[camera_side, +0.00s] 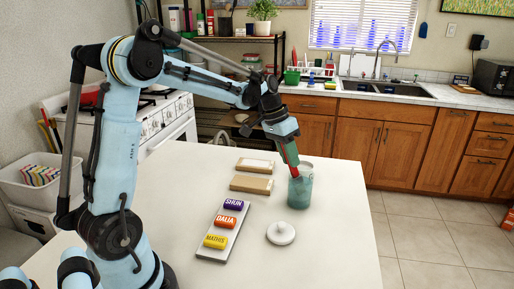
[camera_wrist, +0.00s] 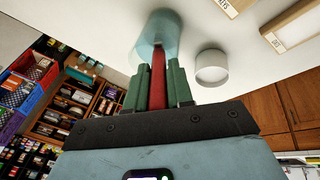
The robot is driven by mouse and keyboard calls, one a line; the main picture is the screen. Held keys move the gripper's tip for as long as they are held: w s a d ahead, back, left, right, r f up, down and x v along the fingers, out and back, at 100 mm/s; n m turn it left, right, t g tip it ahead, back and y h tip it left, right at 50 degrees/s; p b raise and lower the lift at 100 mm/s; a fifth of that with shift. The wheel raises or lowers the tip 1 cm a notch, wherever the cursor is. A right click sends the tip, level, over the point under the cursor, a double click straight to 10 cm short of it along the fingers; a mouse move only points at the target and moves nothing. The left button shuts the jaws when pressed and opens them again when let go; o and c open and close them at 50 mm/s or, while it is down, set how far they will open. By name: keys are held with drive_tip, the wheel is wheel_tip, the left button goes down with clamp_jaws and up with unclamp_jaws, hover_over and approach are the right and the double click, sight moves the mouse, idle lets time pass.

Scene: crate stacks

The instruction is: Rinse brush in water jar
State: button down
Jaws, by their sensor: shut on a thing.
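The water jar (camera_side: 299,194) is a translucent teal jar standing near the right edge of the white table. It also shows in the wrist view (camera_wrist: 151,28), beyond my fingertips. My gripper (camera_side: 291,158) points steeply down above the jar and is shut on the red brush (camera_side: 295,173). In the wrist view, the brush (camera_wrist: 158,82) runs between the green fingers of my gripper (camera_wrist: 158,72) toward the jar. The brush's lower end overlaps the jar's mouth and seems to reach inside. The bristles and their depth cannot be made out.
A white round lid (camera_side: 281,234) lies in front of the jar. A pale tray (camera_side: 206,251) holds purple, orange and yellow name blocks. Two wooden-edged trays (camera_side: 251,184) lie behind it. The table's right edge is near.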

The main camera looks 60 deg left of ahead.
drive_tip(key=shift+f, duration=0.1)
drive_tip(key=shift+r, duration=3.55)
